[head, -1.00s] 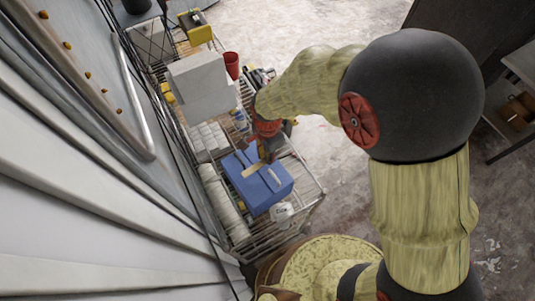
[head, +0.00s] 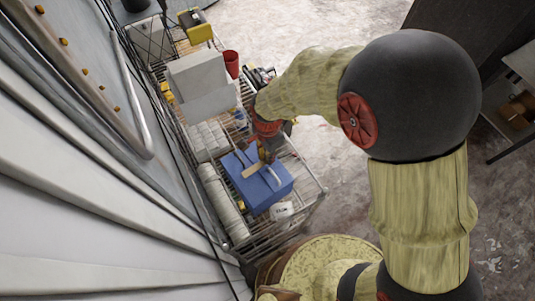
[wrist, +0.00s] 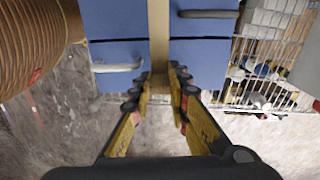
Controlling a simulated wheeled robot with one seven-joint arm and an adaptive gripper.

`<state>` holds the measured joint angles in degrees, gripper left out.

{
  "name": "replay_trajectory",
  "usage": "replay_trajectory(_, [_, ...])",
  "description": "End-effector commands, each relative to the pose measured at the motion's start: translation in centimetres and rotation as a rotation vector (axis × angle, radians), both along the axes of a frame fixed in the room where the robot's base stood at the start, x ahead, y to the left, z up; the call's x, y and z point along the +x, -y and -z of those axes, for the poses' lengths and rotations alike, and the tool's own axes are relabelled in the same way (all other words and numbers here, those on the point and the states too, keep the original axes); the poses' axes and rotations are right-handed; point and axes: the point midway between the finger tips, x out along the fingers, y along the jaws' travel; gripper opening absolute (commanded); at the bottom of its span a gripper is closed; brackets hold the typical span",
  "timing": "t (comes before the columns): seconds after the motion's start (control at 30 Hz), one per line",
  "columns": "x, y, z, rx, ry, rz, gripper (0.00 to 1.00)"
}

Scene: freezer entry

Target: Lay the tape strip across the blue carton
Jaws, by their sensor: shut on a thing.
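The blue carton (head: 268,192) sits on a wire rack shelf in the head view. It fills the top middle of the wrist view (wrist: 112,52). The tan tape strip (head: 250,171) appears over the carton's top in the head view. In the wrist view the strip (wrist: 158,40) runs up from between my fingertips, along the middle of the carton. My gripper (wrist: 160,78) is shut on the strip's near end, at the carton's edge. In the head view my gripper (head: 267,152) is at the carton's far side. I cannot tell whether the strip touches the carton.
White rolls or cups (head: 222,200) lie along the carton's left side. A white tub (head: 282,210) stands by its near corner. White boxes (head: 198,78) and a red cup (head: 232,64) stand farther back. Open floor lies right of the rack.

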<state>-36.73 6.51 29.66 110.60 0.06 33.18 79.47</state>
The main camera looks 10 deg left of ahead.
Motion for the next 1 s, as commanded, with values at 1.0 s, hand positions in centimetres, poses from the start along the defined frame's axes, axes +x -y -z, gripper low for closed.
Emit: replay_trajectory(1.0, [0.0,0.0,1.9,0.001,0.001,0.000,0.26])
